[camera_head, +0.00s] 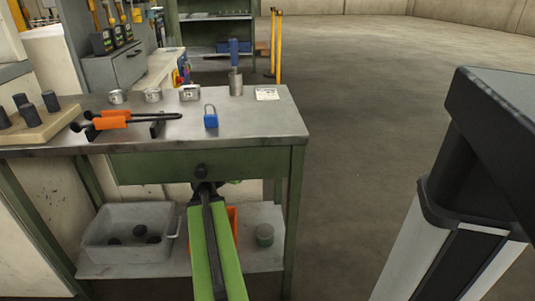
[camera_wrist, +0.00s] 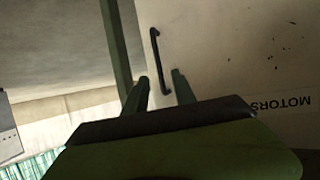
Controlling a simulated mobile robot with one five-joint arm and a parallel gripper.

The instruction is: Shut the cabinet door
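The cream cabinet door (camera_wrist: 225,50) fills the right of the wrist view, with the word MOTORS upside down on it. A black bar handle (camera_wrist: 157,60) is near its left edge. My gripper (camera_wrist: 160,90) is open, its two dark green fingers pointing at the door on either side of the handle's near end. I cannot tell whether they touch it. In the head view my green arm reaches under the workbench and hides most of the gripper. How far the door stands open cannot be told.
The steel-topped workbench (camera_head: 245,122) with a green drawer (camera_head: 150,166) is above my arm. A grey bin (camera_head: 130,252) and a small green-grey can (camera_head: 265,235) are on its lower shelf. A blue padlock (camera_head: 211,120) lies on top. The floor (camera_head: 370,130) to the right is clear.

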